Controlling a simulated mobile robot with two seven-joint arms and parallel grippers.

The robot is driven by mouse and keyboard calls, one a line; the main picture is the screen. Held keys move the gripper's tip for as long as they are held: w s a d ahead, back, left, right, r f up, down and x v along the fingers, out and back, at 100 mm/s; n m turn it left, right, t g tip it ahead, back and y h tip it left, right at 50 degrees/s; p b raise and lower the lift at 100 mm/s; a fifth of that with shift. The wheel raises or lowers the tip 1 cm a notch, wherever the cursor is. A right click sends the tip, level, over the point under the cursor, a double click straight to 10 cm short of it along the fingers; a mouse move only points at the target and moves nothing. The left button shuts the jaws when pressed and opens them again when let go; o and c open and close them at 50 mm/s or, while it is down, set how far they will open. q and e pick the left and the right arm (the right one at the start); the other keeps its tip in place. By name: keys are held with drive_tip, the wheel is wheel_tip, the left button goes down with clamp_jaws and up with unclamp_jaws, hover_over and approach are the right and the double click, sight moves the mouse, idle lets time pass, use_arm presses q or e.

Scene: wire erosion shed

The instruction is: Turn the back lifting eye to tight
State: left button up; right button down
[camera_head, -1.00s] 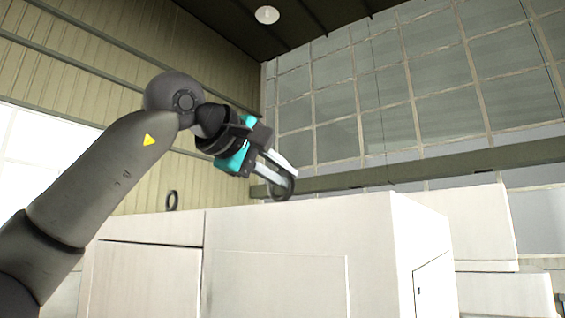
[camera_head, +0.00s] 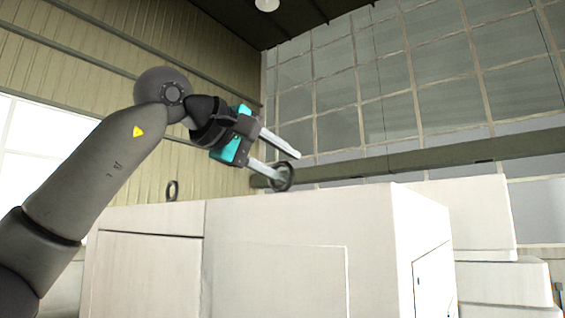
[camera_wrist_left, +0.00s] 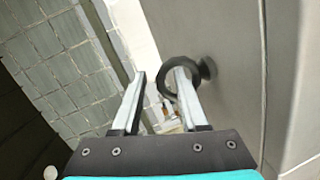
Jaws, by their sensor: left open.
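A dark ring-shaped lifting eye (camera_head: 290,178) stands on top of the white machine (camera_head: 300,215), by my left gripper (camera_head: 290,166). A second dark lifting eye (camera_head: 172,190) stands on the same top further left. I cannot tell for sure which one is the back eye. My left gripper is open, its fingers apart; the lower finger's tip overlaps the nearer ring. In the left wrist view, that ring (camera_wrist_left: 166,88) and its short stud overlap the right fingertip, and the left finger is clear of it. Whether they touch is unclear. My right gripper is not in view.
The machine's flat top spreads around both eyes. More white casings (camera_head: 465,215) stand to the right. A green-grey beam (camera_head: 420,163) and a large paned window wall (camera_head: 370,95) are behind.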

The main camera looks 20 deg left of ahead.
use_arm(q)
drive_tip(key=b+v, duration=0.2)
drive_tip(key=v, duration=1.3)
drive_tip(key=shift+s+b, duration=0.15)
drive_tip(key=shift+b, duration=0.25)
